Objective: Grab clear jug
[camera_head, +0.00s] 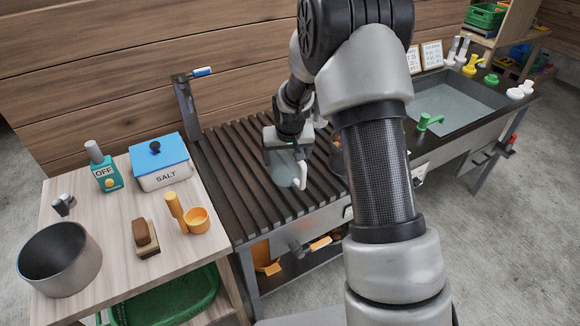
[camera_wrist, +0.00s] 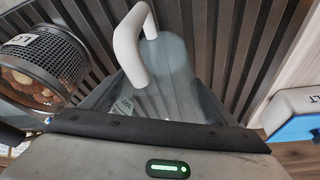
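The clear jug (camera_head: 283,172), see-through with a white handle (camera_head: 301,172), is on the dark slatted grill top. My gripper (camera_head: 286,150) points down right over it, and the gripper's body hides the jug's upper part. In the wrist view, the jug's bluish clear body (camera_wrist: 172,72) is directly in front of the gripper, with the white handle (camera_wrist: 128,48) rising at its upper left. My fingertips are mostly hidden behind the hand and the jug, so I cannot tell whether they touch it.
A dark mesh basket (camera_wrist: 44,62) with brown contents is close beside the jug. A blue-lidded salt box (camera_head: 160,165) stands on the wooden side table (camera_head: 118,215) at left, with a metal pot (camera_head: 60,260). A sink (camera_head: 455,105) with a green tap is at right.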

